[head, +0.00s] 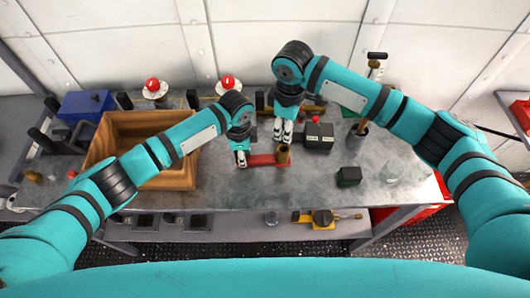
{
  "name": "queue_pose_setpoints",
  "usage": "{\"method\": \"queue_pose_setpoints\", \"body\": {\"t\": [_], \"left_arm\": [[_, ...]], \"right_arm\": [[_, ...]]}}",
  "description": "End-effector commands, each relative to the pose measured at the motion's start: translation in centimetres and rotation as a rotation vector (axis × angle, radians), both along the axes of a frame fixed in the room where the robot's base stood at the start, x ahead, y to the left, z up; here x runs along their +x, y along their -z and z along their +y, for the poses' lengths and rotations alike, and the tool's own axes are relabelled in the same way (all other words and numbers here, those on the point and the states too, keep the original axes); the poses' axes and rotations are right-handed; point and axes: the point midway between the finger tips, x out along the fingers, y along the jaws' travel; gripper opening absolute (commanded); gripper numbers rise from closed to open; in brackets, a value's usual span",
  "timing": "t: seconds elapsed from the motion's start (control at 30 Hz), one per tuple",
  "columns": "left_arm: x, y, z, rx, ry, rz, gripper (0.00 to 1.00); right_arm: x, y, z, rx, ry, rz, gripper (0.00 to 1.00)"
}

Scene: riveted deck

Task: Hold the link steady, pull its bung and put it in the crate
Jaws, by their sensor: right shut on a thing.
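The red link (264,160) lies on the grey bench top. The bung (284,154), a short brown cylinder, stands upright at the link's right end; whether it is still seated there I cannot tell. My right gripper (283,135) points down from above and is shut on the bung's top. My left gripper (240,158) is at the link's left end, its fingertips at or touching it; its jaw opening is too small to make out. The wooden crate (187,180) stands to the left, partly hidden behind my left arm.
A dark box with a red knob (318,134) stands just right of the bung. A small dark green block (348,177) and clear glassware (395,172) are further right. A blue box (86,105) and red-capped items (155,88) stand at the back. The front middle of the bench is clear.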

Motion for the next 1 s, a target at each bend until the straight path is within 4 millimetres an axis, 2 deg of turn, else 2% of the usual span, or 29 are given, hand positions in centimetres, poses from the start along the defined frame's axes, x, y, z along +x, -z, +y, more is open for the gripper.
{"method": "queue_pose_setpoints", "body": {"t": [0.47,0.5,0.7,1.0], "left_arm": [[0.03,-0.03,0.02,0.0,0.0,-0.001,0.0],[0.03,-0.03,0.02,0.0,0.0,-0.001,0.29],[0.03,-0.03,0.01,0.0,0.0,-0.001,0.55],[0.04,-0.22,-0.02,-0.001,0.0,-0.001,0.55]], "right_arm": [[0.03,-0.65,-0.01,0.001,0.001,-0.001,0.0],[0.03,-0.64,-0.01,0.001,0.0,-0.001,0.0],[0.02,-0.63,-0.01,0.001,0.0,-0.001,0.0],[0.01,-0.62,0.0,0.001,0.0,-0.001,0.0]]}}
